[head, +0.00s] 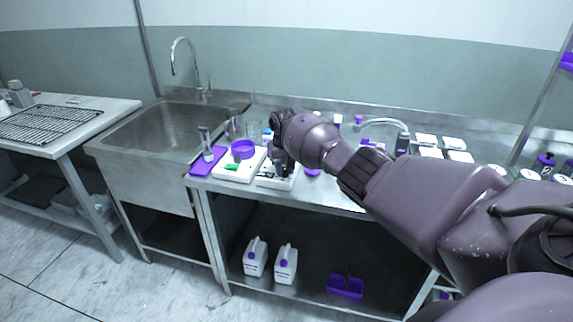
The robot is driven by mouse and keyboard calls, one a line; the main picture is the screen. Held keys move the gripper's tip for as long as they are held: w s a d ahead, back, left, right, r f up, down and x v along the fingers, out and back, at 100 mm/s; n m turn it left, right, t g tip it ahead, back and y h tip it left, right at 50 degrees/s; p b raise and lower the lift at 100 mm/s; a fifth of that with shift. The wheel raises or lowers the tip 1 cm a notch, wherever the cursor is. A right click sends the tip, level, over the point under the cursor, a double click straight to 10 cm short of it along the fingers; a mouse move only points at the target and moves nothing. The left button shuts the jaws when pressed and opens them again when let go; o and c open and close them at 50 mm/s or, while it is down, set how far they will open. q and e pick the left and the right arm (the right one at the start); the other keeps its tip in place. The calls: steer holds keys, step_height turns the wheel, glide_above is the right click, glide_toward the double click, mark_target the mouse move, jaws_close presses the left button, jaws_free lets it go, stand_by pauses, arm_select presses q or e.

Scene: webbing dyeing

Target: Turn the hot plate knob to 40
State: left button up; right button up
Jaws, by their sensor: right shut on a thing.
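The hot plate (290,185) appears to be the low white device on the steel bench, below my right gripper. My right gripper (281,172) points down at it and is shut at its top front. The knob is hidden by the fingers; the grip appears to be on it. The dial marks, including 40, are too small and covered to read. My right arm reaches in from the right and covers part of the bench behind. My left gripper is not in view.
Left of the hot plate are another white device (225,174) with a purple bowl (243,149) and a purple mat (203,166). A steel sink (150,135) is farther left. White trays (458,156) and bottles stand right. Jugs (256,257) sit on the shelf below.

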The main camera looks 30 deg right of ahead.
mark_target(284, 168)
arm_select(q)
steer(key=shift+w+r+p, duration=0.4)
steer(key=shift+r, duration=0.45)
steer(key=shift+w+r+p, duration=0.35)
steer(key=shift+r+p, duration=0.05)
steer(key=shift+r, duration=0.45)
arm_select(e)
steer(key=shift+m, duration=1.9)
steer(key=o, duration=0.9)
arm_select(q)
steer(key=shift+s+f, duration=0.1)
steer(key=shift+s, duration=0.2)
arm_select(e)
step_height(284, 168, up, 9)
steer(key=p, duration=0.2)
steer(key=shift+r+p, duration=0.2)
steer(key=shift+p, duration=0.15)
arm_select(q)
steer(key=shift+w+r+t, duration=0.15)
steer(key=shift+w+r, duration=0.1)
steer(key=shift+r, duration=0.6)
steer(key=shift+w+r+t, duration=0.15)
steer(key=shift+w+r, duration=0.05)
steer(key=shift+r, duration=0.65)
arm_select(e)
steer(key=shift+r, duration=0.7)
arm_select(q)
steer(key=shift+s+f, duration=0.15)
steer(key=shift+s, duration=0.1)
